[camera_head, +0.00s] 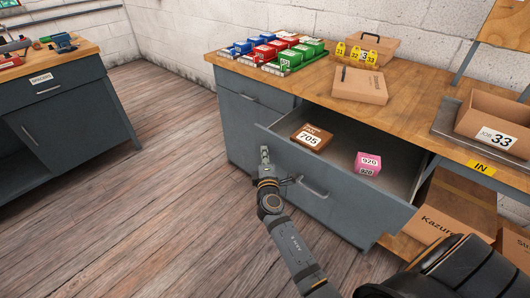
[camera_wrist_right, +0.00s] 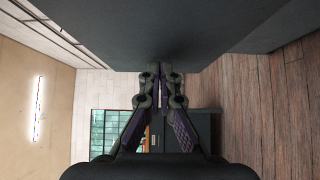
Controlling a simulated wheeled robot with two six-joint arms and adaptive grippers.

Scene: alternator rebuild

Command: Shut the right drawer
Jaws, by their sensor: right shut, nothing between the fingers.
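The right drawer (camera_head: 350,208) of the grey workbench is pulled out and stands open, its handle (camera_head: 313,188) on the front panel. Inside lie a brown box marked 705 (camera_head: 311,135) and a pink box marked 920 (camera_head: 368,164). My right gripper (camera_head: 265,151) is shut and empty, in front of the left end of the drawer front. In the right wrist view the closed fingertips (camera_wrist_right: 160,70) point at a dark grey panel (camera_wrist_right: 165,30); I cannot tell whether they touch it. My left gripper is not in view.
The wooden worktop (camera_head: 420,95) above holds red, blue and green bins (camera_head: 280,48), cardboard boxes (camera_head: 360,85) and a tray with a box marked 33 (camera_head: 496,125). Kazure cartons (camera_head: 450,215) sit below right. Another bench (camera_head: 60,110) stands left. The floor (camera_head: 170,180) between is clear.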

